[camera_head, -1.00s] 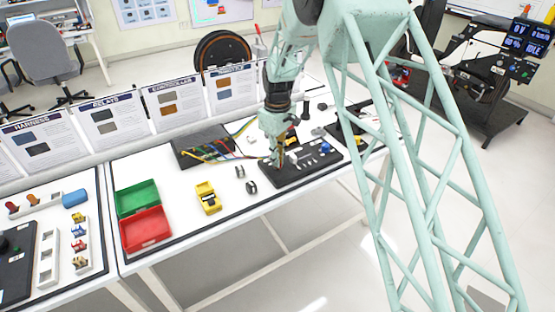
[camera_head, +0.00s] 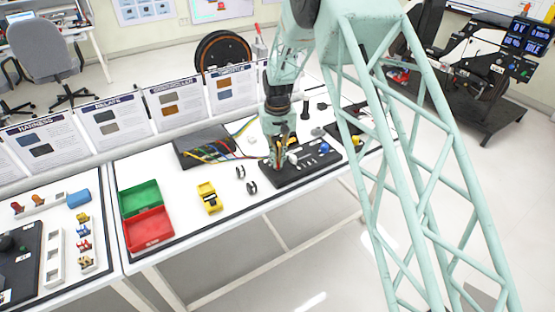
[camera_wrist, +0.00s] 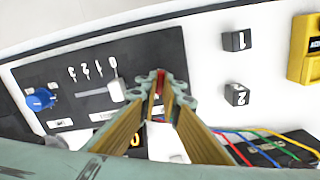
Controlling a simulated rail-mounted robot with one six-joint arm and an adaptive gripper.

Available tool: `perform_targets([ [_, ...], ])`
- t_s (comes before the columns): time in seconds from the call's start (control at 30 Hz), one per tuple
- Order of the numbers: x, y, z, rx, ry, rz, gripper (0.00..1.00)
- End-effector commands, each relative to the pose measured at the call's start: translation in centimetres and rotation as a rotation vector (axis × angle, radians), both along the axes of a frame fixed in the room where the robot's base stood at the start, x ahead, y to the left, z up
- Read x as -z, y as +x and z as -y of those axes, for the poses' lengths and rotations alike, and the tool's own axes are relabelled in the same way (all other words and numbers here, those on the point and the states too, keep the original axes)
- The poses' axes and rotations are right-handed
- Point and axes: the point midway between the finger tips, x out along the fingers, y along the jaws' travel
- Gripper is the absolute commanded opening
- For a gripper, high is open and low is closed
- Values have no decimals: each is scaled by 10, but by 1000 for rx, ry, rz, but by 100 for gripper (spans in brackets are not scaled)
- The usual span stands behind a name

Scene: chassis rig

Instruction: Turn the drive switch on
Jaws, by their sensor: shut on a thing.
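The black control panel (camera_head: 308,171) lies on the white bench, and it fills the left middle of the wrist view (camera_wrist: 95,62). It carries a white slider knob (camera_wrist: 117,90) beside the numbers 0 to 3 and a blue rotary knob (camera_wrist: 40,98). My gripper (camera_head: 277,164) is down at the panel's left end. In the wrist view my gripper (camera_wrist: 160,88) is closed on a small red part (camera_wrist: 160,84), which appears to be the drive switch. The fingers hide most of it, so its position cannot be told.
Two small dark numbered blocks (camera_wrist: 236,67) and a yellow device (camera_head: 209,198) stand left of the panel. A box with coloured wires (camera_head: 203,146) lies behind. Green and red bins (camera_head: 149,229) are farther left.

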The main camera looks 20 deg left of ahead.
Motion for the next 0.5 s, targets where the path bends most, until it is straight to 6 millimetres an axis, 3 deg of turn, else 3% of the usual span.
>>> perform_targets([
  [0.5,0,0,0,193,0,1,0],
])
